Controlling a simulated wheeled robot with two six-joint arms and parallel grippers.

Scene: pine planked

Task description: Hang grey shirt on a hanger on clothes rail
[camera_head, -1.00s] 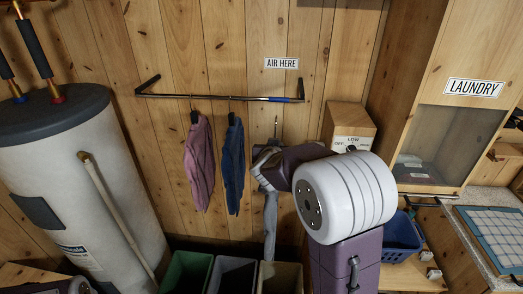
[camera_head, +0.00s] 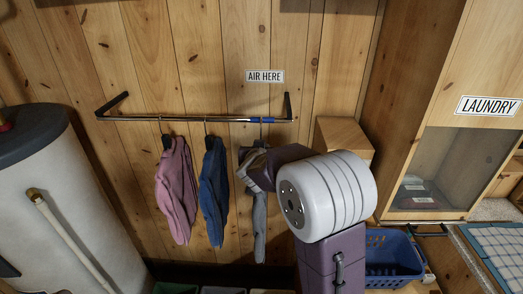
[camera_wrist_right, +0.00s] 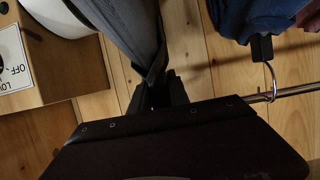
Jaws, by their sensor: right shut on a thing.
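The grey shirt (camera_head: 260,225) hangs on its hanger below the right part of the clothes rail (camera_head: 185,119), right of the blue shirt. My right gripper (camera_head: 247,167) is shut on the hanger near the shirt's top. The hanger's hook (camera_head: 262,133) reaches up to the blue band of the rail; I cannot tell whether it is over the bar. In the right wrist view the grey shirt (camera_wrist_right: 130,35) lies at the fingers (camera_wrist_right: 160,92), and the rail (camera_wrist_right: 295,91) is to the right. My left gripper is out of view.
A pink shirt (camera_head: 176,190) and a blue shirt (camera_head: 213,190) hang to the left on the rail. A wooden box (camera_head: 343,138) is close on the right. A blue basket (camera_head: 392,258) and laundry cabinet stand further right, a white tank (camera_head: 40,200) at left.

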